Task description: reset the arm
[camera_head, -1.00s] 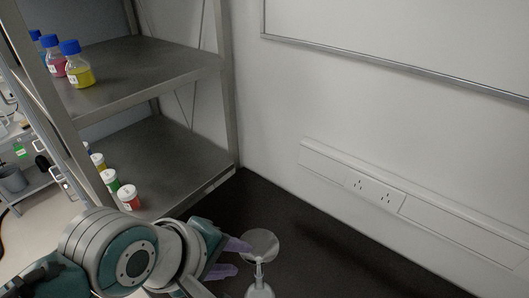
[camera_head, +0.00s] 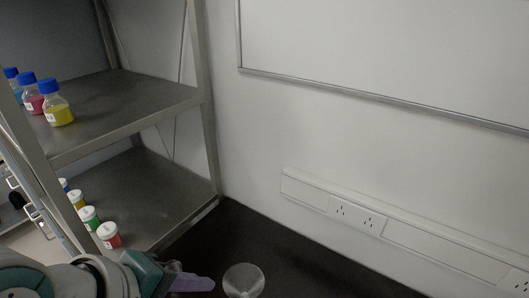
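My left gripper (camera_head: 186,277) is low in the head view, with its arm coming in from the bottom left. Its purple fingers point right and look apart, with nothing seen between them. A clear funnel (camera_head: 243,279) stands over the dark bench just right of the fingertips, with a gap between. Its lower part is cut off by the bottom edge. My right gripper is not in view.
A metal shelf rack at left holds blue-capped bottles, one yellow (camera_head: 57,104), on its upper shelf (camera_head: 130,100). White-lidded jars, one red (camera_head: 109,236), stand on the lower shelf near my arm. The dark bench (camera_head: 290,270) is clear right of the funnel.

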